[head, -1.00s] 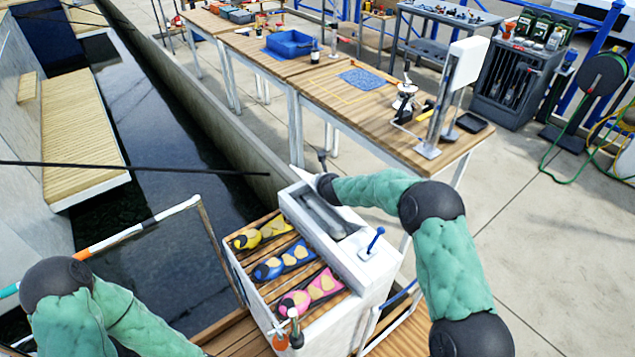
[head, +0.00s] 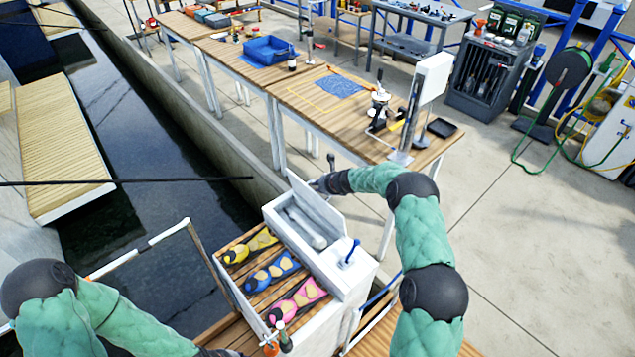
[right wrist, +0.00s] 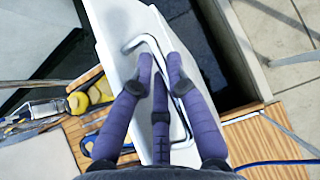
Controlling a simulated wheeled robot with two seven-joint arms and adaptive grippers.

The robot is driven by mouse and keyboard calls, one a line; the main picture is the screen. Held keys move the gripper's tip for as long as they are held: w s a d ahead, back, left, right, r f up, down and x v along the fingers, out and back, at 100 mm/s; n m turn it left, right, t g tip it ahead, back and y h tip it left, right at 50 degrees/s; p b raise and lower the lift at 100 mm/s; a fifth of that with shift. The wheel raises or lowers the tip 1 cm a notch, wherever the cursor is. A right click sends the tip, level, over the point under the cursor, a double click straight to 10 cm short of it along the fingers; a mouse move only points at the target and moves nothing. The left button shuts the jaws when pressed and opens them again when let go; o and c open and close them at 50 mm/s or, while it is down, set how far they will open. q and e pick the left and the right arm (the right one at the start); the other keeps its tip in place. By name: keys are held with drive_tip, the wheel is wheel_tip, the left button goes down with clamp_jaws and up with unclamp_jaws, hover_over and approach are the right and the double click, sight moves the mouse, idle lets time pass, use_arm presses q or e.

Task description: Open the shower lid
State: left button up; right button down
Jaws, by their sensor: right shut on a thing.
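The shower lid (head: 316,208) is a white panel raised along the far right edge of a white box. The open recess (head: 300,228) beneath it holds a pale, long object, hard to make out. My right gripper (head: 322,185) is at the lid's upper edge. In the right wrist view its purple fingers (right wrist: 160,70) are closed around a bent metal handle (right wrist: 134,43) on the white lid (right wrist: 113,28). My left arm comes in at lower left; its gripper is cut off by the bottom edge.
A blue lever (head: 350,252) stands on the box's right part. Yellow, blue and pink items (head: 270,272) lie on wooden slats to the left. A workbench (head: 290,95) stands behind; dark water (head: 130,150) lies left.

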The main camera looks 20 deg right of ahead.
drive_tip(key=shift+w+d+p, duration=0.25)
drive_tip(key=shift+d+p, duration=0.35)
drive_tip(key=shift+d, duration=0.05)
drive_tip(key=c, duration=1.2)
unclamp_jaws()
drive_tip(key=shift+s, duration=0.1)
drive_tip(key=v, duration=1.1)
drive_tip(key=shift+s+r, duration=0.25)
drive_tip(key=shift+s, duration=0.05)
drive_tip(key=shift+d, duration=0.1)
drive_tip(key=shift+s+f, duration=0.1)
